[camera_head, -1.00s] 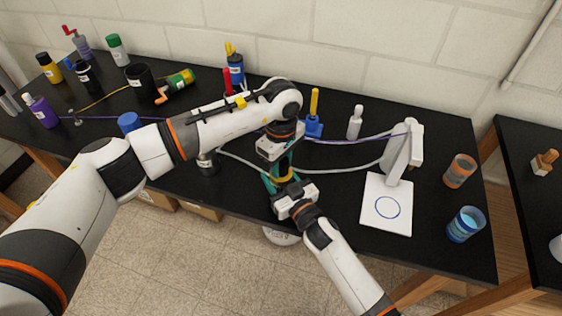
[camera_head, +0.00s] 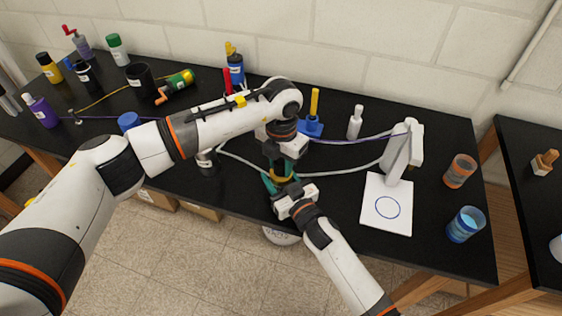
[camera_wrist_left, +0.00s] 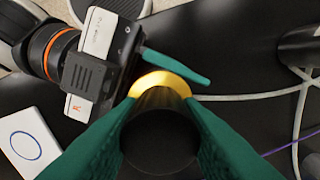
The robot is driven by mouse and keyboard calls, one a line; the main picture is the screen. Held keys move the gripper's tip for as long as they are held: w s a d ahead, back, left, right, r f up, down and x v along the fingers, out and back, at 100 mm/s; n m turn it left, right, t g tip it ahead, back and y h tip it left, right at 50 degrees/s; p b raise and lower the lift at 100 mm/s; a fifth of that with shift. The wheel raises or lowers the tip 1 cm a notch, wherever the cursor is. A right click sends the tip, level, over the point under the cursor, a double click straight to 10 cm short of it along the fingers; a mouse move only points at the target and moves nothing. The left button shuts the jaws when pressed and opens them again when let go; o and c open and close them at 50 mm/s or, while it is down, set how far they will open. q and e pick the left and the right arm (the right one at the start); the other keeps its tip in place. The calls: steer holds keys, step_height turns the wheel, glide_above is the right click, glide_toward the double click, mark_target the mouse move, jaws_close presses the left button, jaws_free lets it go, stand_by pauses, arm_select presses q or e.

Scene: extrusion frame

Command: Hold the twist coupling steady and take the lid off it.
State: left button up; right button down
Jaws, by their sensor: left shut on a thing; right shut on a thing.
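The twist coupling is upright, with a yellow part (camera_head: 283,179) low down and a round black lid (camera_wrist_left: 160,145) on top. My left gripper (camera_head: 279,163) points down from above and is shut on the black lid; its teal fingers lie on either side of it in the left wrist view. My right gripper (camera_head: 281,186) comes from the front and is shut on the coupling's lower, yellow part (camera_wrist_left: 163,84). The fingers hide much of the coupling, and I cannot tell whether there is a gap beneath the lid.
A white stand (camera_head: 387,205) with a blue circle is to the right, its grey cable running behind the grippers. A dark jar (camera_head: 206,163) is close at left. A blue block with a yellow post (camera_head: 313,117) and a white bottle (camera_head: 355,122) stand behind. The table's front edge is near.

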arm_select(q)
steer(key=n, duration=0.2)
steer(key=shift+n, duration=0.3)
steer(key=shift+r, duration=0.15)
steer(key=shift+r, duration=1)
steer(key=shift+r, duration=2)
arm_select(e)
steer(key=c, duration=0.5)
jaws_free()
